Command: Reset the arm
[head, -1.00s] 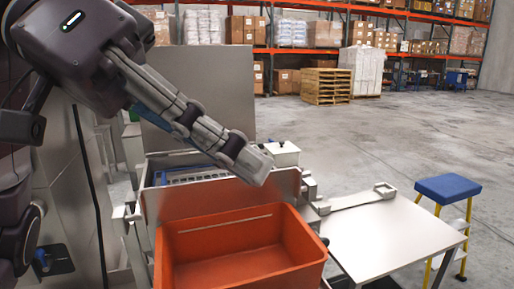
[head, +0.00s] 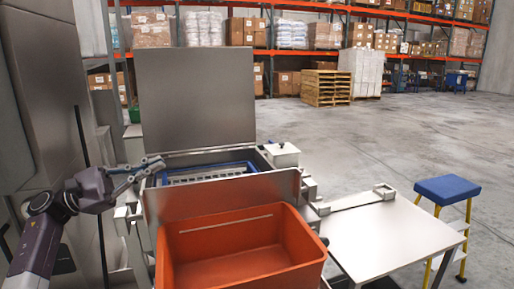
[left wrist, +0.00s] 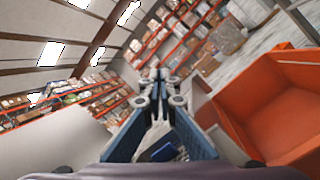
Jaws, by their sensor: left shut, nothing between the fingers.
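My left gripper (head: 150,166) is at the left side of the steel machine in the head view, with its arm coming up from the lower left. Its fingers are together and empty. In the left wrist view the closed fingers (left wrist: 156,82) point toward the shelving, with an orange bin to their right. My right gripper is not in view.
The steel machine (head: 205,203) has its lid (head: 195,98) raised and a blue-rimmed basket (head: 190,171) inside. The orange bin (head: 240,270) stands in front. A side table (head: 385,235) and blue-topped stool (head: 448,190) are at right. Open floor lies beyond.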

